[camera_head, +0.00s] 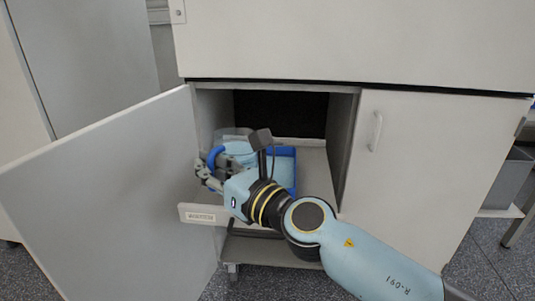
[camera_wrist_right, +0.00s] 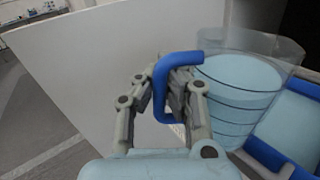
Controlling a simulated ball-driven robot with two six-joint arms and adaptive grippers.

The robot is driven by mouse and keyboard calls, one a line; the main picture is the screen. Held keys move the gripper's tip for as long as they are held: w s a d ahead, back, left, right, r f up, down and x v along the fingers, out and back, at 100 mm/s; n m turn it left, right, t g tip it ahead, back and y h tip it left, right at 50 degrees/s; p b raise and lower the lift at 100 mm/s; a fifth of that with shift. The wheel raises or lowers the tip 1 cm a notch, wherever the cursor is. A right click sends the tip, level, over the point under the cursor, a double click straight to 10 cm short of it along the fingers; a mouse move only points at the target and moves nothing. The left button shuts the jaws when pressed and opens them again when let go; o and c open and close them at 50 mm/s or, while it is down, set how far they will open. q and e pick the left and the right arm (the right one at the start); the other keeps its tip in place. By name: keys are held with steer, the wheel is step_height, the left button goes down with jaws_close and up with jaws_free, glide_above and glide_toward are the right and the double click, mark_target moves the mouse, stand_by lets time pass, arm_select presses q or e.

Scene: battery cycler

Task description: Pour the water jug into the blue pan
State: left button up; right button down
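The water jug (camera_wrist_right: 238,88) is a clear container with a blue handle (camera_wrist_right: 160,95) and light blue water inside. In the head view the jug (camera_head: 238,148) stands in the open cabinet, partly hidden by my right gripper (camera_head: 207,170). In the right wrist view the fingers of my right gripper (camera_wrist_right: 165,100) are on both sides of the handle and appear closed on it. The jug looks upright or only slightly tilted. The blue pan (camera_head: 284,152) lies in the cabinet just right of the jug, and its blue rim (camera_wrist_right: 270,158) shows beside the jug. My left gripper is out of view.
The left cabinet door (camera_head: 120,190) stands wide open, close to my right gripper. The right door (camera_head: 425,170) is shut. A pulled-out shelf with a labelled front edge (camera_head: 200,215) lies under the jug and pan. A grey bin (camera_head: 508,180) stands at the far right.

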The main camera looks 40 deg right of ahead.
mark_target(220, 140)
steer(key=shift+w+d+r+m+p, duration=0.2)
steer(key=shift+d+r+m+p, duration=0.4)
steer(key=shift+p, duration=0.55)
steer(key=shift+w+d+r+m+p, duration=0.15)
steer(key=shift+d+r+m+p, duration=0.45)
steer(key=shift+p, duration=0.55)
steer(key=shift+a+f+g, duration=0.1)
steer(key=shift+g, duration=0.2)
steer(key=shift+w+d+r+m+p, duration=0.3)
steer(key=shift+d+r+m+p, duration=0.15)
steer(key=shift+d+m+p, duration=0.45)
steer(key=shift+r+p, duration=0.15)
steer(key=shift+p, duration=0.15)
steer(key=shift+w+d+g, duration=0.1)
steer(key=shift+d+g, duration=0.1)
steer(key=shift+g, duration=0.1)
steer(key=shift+w+d+r+m+p, duration=0.15)
steer(key=shift+d+m+p, duration=0.3)
steer(key=shift+p, duration=0.2)
steer(key=shift+w+d+r+m+g+p, duration=0.2)
steer(key=shift+d+m+p, duration=0.15)
steer(key=shift+m+p, duration=0.2)
steer(key=shift+w+d+r+m+g+p, duration=0.15)
steer(key=shift+d+m+p, duration=0.2)
steer(key=shift+p, duration=0.25)
steer(key=shift+s+f, duration=0.1)
